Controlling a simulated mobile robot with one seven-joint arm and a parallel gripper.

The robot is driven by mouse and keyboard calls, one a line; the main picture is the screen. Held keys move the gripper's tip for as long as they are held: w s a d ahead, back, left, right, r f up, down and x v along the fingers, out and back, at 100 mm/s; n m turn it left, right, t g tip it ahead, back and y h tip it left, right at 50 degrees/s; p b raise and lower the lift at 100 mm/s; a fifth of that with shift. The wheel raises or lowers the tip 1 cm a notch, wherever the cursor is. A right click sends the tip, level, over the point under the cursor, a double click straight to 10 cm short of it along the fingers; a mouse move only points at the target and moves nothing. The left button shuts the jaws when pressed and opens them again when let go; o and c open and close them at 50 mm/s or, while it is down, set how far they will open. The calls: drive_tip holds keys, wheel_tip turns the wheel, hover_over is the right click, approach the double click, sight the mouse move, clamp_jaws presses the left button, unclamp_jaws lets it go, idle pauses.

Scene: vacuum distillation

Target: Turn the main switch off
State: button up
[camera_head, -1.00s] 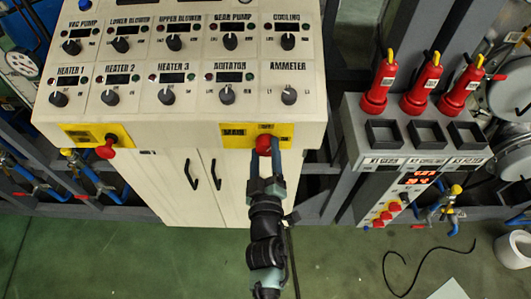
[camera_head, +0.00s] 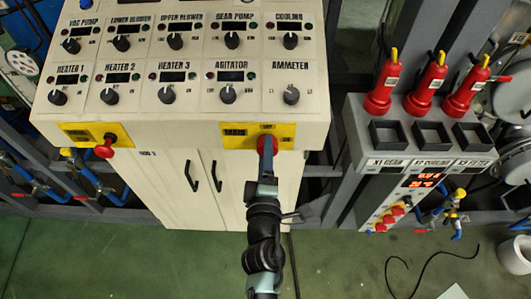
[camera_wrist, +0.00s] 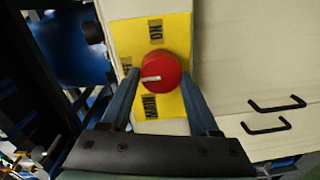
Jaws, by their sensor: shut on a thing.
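The main switch is a round red knob on a yellow plate (camera_head: 286,131) at the lower right of the control panel's front. In the wrist view the red knob (camera_wrist: 161,72) is in the middle, with its white mark pointing left toward a label partly hidden by a finger. "ON" reads above it and "MAIN" below it. My gripper (camera_wrist: 160,78) has one finger on each side of the knob and is shut on it. In the head view my gripper (camera_head: 266,150) covers most of the knob, and its fingers show edge-on.
A second red knob (camera_head: 104,149) sits on another yellow plate to the left. Rows of black dials (camera_head: 167,95) are on the panel above. Cabinet doors with black handles (camera_head: 217,176) are below. A rack with red plugs (camera_head: 425,90) stands right.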

idle(0.4)
drive_tip(key=o, duration=1.4)
drive_tip(key=shift+s+r+b, duration=0.15)
drive_tip(key=shift+s+b, duration=0.65)
drive_tip(key=shift+s, duration=2.45)
drive_tip(key=shift+s+r+b, duration=0.15)
drive_tip(key=shift+s+b, duration=0.65)
drive_tip(key=shift+s, duration=2.45)
